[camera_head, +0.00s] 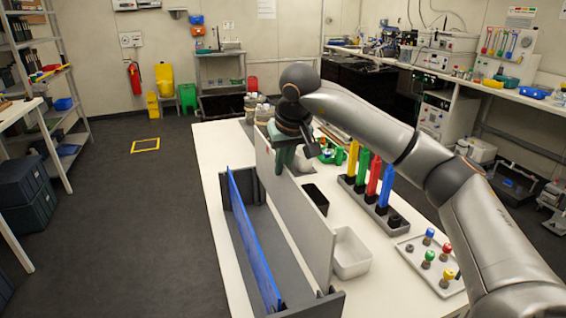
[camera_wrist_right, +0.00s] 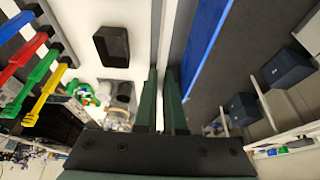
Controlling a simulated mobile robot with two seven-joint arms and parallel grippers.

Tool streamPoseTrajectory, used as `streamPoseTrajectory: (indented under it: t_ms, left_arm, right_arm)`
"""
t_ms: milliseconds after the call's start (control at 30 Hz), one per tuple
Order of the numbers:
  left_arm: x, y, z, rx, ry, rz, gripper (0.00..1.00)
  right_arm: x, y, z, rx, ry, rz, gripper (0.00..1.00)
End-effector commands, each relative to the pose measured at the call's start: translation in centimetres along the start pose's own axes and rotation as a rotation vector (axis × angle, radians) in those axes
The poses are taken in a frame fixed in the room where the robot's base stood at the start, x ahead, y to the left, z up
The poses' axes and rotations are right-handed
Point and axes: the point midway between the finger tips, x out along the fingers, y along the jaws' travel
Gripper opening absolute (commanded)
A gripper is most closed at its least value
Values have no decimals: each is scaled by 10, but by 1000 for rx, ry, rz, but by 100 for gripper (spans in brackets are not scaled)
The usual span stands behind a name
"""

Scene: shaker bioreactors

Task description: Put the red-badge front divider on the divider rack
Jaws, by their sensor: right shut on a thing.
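A tall off-white divider panel (camera_head: 301,222) stands upright along the right side of the dark grey rack (camera_head: 252,222) on the white table. My right gripper (camera_head: 284,160) is shut on its top edge near the far end, its green fingers on either side. In the right wrist view the panel (camera_wrist_right: 168,38) shows edge-on between the fingers (camera_wrist_right: 162,95). I cannot tell whether the panel's lower edge rests in the rack. A blue panel (camera_head: 252,238) stands on the rack's left side. My left gripper is not in view.
Right of the panel are a white bin (camera_head: 351,254), a black bin (camera_head: 315,197), a holder with yellow, green, red and blue handles (camera_head: 372,178), and a tray of coloured caps (camera_head: 433,262). Bottles (camera_head: 252,104) stand at the table's far end.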

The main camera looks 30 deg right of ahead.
Motion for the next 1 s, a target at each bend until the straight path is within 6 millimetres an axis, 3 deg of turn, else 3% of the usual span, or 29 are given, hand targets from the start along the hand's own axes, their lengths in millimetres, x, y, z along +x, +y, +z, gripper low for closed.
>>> streamPoseTrajectory:
  t_ms: [1000]
  left_arm:
    - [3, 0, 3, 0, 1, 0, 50]
  right_arm:
    - [14, 0, 5, 1, 2, 0, 0]
